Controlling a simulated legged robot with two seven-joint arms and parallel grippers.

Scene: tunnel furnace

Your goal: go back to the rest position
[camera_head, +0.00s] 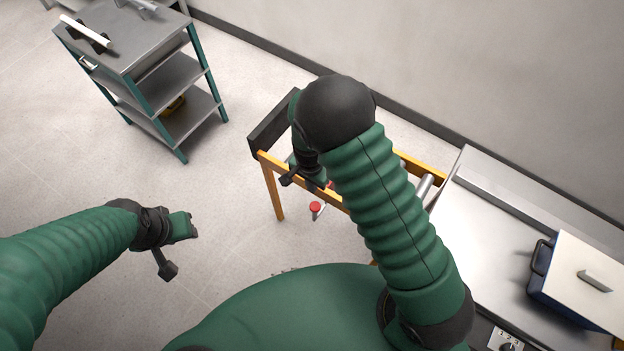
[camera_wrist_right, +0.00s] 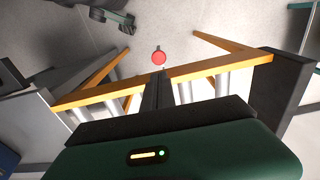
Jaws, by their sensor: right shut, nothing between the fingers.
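My right arm reaches up across the middle of the head view, and its gripper (camera_head: 306,180) hangs over the orange-framed roller stand (camera_head: 272,185). In the right wrist view its dark fingers (camera_wrist_right: 157,90) are together, with nothing between them, in front of the orange rail (camera_wrist_right: 215,66). My left arm comes in from the left, its gripper (camera_head: 168,268) over open floor and apart from any furniture. Its fingertips are too small and angled to tell open from shut.
A red button (camera_head: 315,208) sits below the right gripper, beside the stand. A steel counter (camera_head: 490,240) with a blue box and white lid (camera_head: 580,275) is at right. A shelved trolley (camera_head: 135,45) stands upper left. The floor between is clear.

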